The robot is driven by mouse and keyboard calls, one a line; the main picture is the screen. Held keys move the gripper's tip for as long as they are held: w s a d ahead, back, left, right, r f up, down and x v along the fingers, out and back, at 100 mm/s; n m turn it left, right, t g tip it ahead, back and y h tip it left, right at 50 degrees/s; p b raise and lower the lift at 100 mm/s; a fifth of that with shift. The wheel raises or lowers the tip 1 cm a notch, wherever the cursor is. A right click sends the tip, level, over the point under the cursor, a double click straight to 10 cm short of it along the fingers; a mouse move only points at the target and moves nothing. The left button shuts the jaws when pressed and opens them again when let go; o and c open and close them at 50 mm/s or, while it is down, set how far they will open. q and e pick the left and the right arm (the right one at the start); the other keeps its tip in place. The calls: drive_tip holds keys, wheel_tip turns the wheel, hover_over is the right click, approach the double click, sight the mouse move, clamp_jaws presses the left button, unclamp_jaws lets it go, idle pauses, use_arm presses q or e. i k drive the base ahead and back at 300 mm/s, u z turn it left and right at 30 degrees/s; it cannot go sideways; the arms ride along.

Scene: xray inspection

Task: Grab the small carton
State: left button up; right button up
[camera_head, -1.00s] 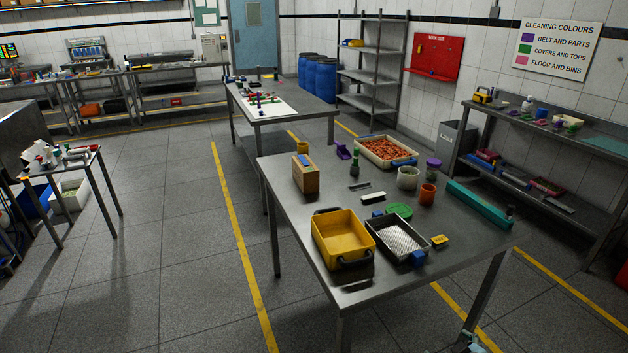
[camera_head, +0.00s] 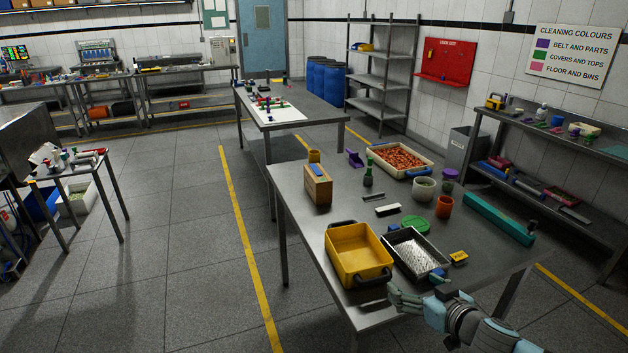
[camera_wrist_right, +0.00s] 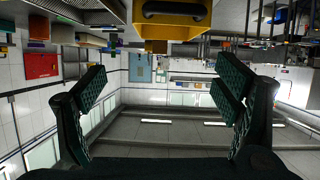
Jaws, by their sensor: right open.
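A small yellow carton (camera_head: 459,257) with a dark label lies near the right front edge of the steel table, right of the grey tray. A larger brown box (camera_head: 317,185) with a blue top piece stands at the table's left side; I cannot tell for certain which one the task names. My right gripper (camera_head: 414,290) is open and empty, at the table's front edge, left of and nearer than the small yellow carton. In the right wrist view its two fingers (camera_wrist_right: 160,98) stand wide apart with nothing between them. My left gripper is not in view.
The yellow tub also shows at the wrist view's top (camera_wrist_right: 172,14).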

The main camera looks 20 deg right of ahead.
sight(319, 188)
drive_tip(key=z, duration=0.05)
drive_tip(key=i, duration=1.8)
drive_tip(key=u, duration=0.05)
